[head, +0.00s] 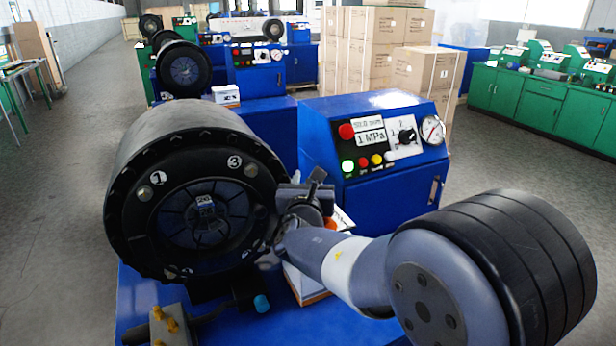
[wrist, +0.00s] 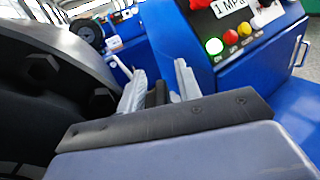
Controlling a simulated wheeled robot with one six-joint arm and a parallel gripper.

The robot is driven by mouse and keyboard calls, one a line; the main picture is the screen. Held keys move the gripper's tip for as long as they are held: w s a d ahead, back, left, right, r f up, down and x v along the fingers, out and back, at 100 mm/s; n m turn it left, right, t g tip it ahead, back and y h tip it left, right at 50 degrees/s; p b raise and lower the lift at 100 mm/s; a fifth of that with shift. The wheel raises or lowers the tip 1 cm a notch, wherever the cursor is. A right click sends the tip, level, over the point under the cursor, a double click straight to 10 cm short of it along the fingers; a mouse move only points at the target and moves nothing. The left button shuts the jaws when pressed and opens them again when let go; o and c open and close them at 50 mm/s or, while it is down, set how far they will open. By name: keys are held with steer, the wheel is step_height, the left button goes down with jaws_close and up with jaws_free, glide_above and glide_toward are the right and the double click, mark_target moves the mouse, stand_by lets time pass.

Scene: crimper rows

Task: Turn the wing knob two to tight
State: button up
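The crimper's round black head (head: 150,235) stands at left, its face marked with numbers 1 and 3 beside round studs. Other numbers low on the face are too small to read. A black knob (head: 407,135) sits on the blue control box's white plate. I cannot make out which part is wing knob two. My gripper (head: 318,180) is beside the right rim of the crimper head, in front of the control box. In the wrist view my gripper (wrist: 158,85) has its grey fingers apart, with a small dark shape between them. Whether they touch it is unclear.
The blue control box (head: 375,180) has a gauge, a red button and coloured lights. A small box lies partly behind my arm. A fixture with yellow knobs (head: 170,325) and a blue-tipped handle (head: 262,303) is at the front. More crimpers and cartons (head: 375,60) stand behind.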

steer(key=shift+w, duration=0.1)
steer(key=shift+c, duration=0.2)
jaws_close()
steer(key=shift+r+m+h+p, duration=0.1)
steer(key=shift+m+h+p, duration=0.2)
steer(key=shift+h, duration=0.2)
steer(key=shift+d+m+g+h+p, duration=0.1)
steer(key=shift+m+g+h+p, duration=0.2)
steer(key=shift+m+h, duration=0.35)
steer(key=shift+o, duration=0.2)
jaws_free()
